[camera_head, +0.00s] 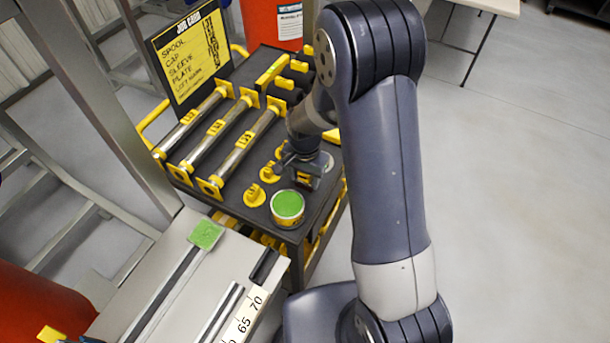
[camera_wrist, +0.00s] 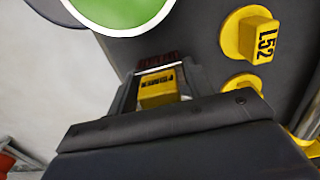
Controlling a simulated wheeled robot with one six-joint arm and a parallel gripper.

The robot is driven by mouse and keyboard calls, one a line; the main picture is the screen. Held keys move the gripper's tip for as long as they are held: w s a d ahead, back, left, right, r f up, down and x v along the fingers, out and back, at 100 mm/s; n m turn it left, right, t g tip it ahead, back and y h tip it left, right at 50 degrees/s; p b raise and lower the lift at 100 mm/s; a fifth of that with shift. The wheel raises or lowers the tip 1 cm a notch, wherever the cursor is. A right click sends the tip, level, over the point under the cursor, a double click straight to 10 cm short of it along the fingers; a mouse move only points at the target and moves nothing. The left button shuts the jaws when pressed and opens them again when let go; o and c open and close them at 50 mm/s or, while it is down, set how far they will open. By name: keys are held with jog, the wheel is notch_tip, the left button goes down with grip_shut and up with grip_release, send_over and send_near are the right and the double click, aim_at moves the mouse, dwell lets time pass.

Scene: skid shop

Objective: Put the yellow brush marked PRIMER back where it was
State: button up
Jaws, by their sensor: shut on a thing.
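My gripper (camera_head: 302,172) is over the right part of the black cart top (camera_head: 236,203), just behind the green-topped tin (camera_head: 288,206). In the wrist view my gripper (camera_wrist: 158,84) is shut on the yellow brush (camera_wrist: 158,92). Part of a black label shows on its yellow body, and a dark red-brown end lies beyond it. Most of the brush is hidden by the gripper. The tin (camera_wrist: 118,8) is at the upper left of the wrist view, close to the brush. I cannot tell whether the brush touches the cart top.
Several metal spools with yellow ends (camera_head: 215,142) lie farther left. A yellow job card (camera_head: 190,62) stands behind them. A measuring rail (camera_head: 243,315) and a green patch (camera_head: 206,234) are in front.

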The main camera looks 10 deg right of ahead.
jog(key=shift+f, duration=0.2)
jog(key=o, duration=0.9)
jog(key=shift+o, duration=0.2)
jog(key=shift+r, duration=0.1)
notch_tip(320, 180, up, 12)
jog(key=shift+r+b, duration=0.1)
jog(key=shift+b, duration=0.25)
